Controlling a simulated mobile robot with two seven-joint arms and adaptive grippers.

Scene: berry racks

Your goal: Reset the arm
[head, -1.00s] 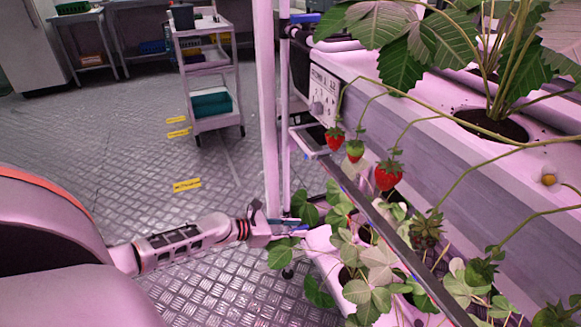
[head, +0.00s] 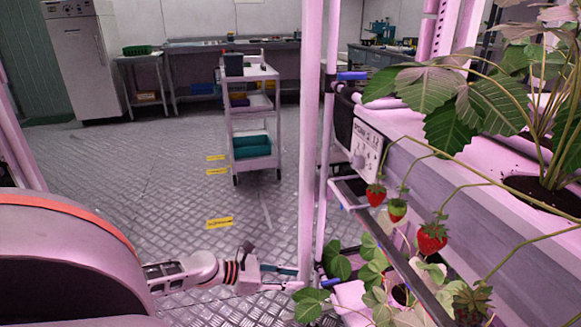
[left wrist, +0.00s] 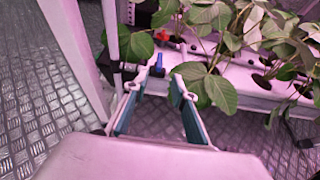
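My left gripper (head: 297,278) reaches in from the lower left in the head view, low beside the rack post and left of the lower strawberry leaves. In the left wrist view its two fingers (left wrist: 152,92) stand apart with nothing between them, and a lower rack trough (left wrist: 235,75) with leafy plants lies beyond the tips. Leaves hang close to the right finger; I cannot tell whether they touch. My right gripper is in neither view.
Strawberries (head: 432,238) hang along the upper rack trough (head: 440,165) on the right. A white upright post (head: 309,130) stands beside the left gripper. A trolley (head: 251,120) stands on open metal floor (head: 130,160) further back.

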